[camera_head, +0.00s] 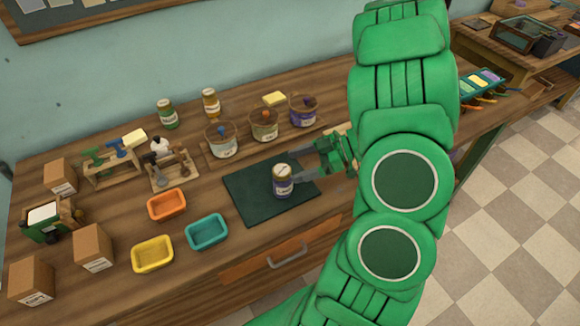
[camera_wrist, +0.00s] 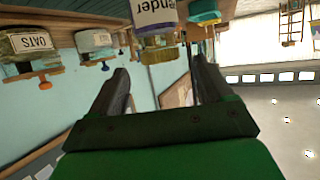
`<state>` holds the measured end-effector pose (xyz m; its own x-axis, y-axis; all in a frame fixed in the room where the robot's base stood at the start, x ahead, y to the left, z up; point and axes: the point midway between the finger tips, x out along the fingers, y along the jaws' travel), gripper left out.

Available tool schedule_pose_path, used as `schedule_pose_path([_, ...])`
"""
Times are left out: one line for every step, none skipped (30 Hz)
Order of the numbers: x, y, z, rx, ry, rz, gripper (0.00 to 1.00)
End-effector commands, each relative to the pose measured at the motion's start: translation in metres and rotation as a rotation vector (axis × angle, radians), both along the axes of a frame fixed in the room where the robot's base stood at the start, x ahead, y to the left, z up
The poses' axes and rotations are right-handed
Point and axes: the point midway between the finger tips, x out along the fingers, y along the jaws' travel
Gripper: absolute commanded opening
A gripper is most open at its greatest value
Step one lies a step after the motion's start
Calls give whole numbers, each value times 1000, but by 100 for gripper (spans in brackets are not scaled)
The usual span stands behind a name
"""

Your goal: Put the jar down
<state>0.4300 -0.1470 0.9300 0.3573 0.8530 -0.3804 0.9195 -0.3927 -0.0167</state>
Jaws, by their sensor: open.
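The jar (camera_head: 283,182), with a pale top and a purple and white label, stands on the dark green mat (camera_head: 245,190) on the wooden workbench. It also shows at the top of the wrist view (camera_wrist: 155,16), with part of a word ending in "ender" readable and the rest cut off by the frame edge. My gripper (camera_head: 303,176) is open at the jar's right side in the head view. In the wrist view its two fingers (camera_wrist: 158,66) are spread apart, with the jar just beyond their tips. Whether they touch it I cannot tell.
Several labelled tubs (camera_head: 222,141) stand behind the mat. Orange (camera_head: 167,205), teal (camera_head: 206,232) and yellow (camera_head: 153,254) trays lie to its left. Cardboard boxes (camera_head: 92,247) stand farther left. A drawer handle (camera_head: 288,255) is on the bench front. Some mat around the jar is bare.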

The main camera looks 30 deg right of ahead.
Motion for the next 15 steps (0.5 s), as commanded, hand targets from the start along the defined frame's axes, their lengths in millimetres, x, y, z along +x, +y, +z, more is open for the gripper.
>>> schedule_pose_path([-2, -6, 2, -5, -1, -1, 80])
schedule_pose_path([-3, -9, 3, -6, -1, -2, 80])
schedule_pose_path([-4, -13, 5, -6, -1, -1, 80])
schedule_pose_path([-6, -15, 6, -5, -1, 0, 80])
schedule_pose_path([-7, -18, 7, -5, -3, 0, 80])
schedule_pose_path([-8, -21, 9, -3, -2, -1, 80])
schedule_pose_path([-9, -24, 10, -3, -2, 0, 80])
schedule_pose_path([-10, -26, 11, -3, -2, 0, 80])
schedule_pose_path([-11, -29, 12, -4, -1, -1, 80])
schedule_pose_path([-12, -31, 13, -4, -1, -1, 80])
schedule_pose_path([-13, -32, 14, -4, 0, 0, 80])
schedule_pose_path([-14, -34, 14, -4, 0, 0, 80])
schedule_pose_path([-14, -35, 15, -4, 0, 0, 80])
schedule_pose_path([-15, -36, 16, -3, 0, 0, 80])
schedule_pose_path([-16, -38, 16, -3, 0, 0, 80])
